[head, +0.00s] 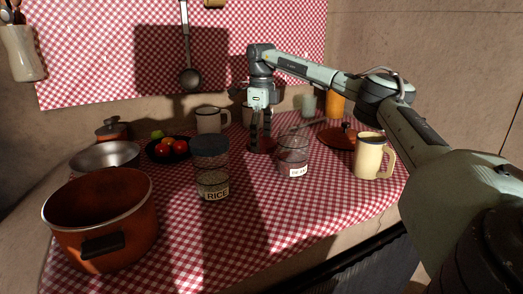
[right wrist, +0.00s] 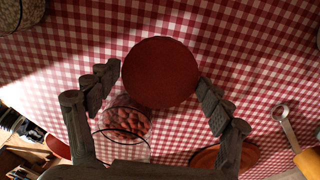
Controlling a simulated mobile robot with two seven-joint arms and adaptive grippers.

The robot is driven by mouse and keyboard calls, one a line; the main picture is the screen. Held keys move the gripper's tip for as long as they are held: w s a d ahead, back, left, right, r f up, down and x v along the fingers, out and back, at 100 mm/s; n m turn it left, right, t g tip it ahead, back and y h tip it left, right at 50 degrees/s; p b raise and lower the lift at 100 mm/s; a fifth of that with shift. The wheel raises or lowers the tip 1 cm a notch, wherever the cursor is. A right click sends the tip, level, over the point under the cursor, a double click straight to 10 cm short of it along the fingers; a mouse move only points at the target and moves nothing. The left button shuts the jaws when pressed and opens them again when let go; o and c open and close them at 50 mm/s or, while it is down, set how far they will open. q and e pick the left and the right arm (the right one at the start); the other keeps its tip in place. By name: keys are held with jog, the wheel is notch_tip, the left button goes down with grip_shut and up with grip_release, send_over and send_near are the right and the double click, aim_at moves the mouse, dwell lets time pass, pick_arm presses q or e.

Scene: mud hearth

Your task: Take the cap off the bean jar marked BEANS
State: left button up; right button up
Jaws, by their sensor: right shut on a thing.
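The bean jar (head: 292,157) is a clear glass jar with a white label, its lettering hard to read, on the checked cloth right of the middle. Its mouth is open, and beans show inside it in the right wrist view (right wrist: 127,120). The cap (right wrist: 160,72) is a round, dark red-brown disc. My right gripper (head: 261,138) points down just left of the jar and is shut on the cap, with a finger on each side. The cap also shows low under the fingers in the head view (head: 262,147); I cannot tell whether it touches the cloth. My left gripper is out of view.
A jar marked RICE (head: 212,180) with a dark lid stands to the left. A cream mug (head: 368,158) and a terracotta lid (head: 333,138) are to the right. An orange pot (head: 100,225) and metal bowl (head: 88,156) fill the left. The front middle cloth is clear.

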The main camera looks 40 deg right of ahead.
aim_at(261, 142)
jog(key=shift+f, duration=1.75)
jog(key=shift+f, duration=0.1)
jog(key=o, duration=1.3)
notch_tip(261, 142, up, 12)
jog(key=shift+r, duration=0.15)
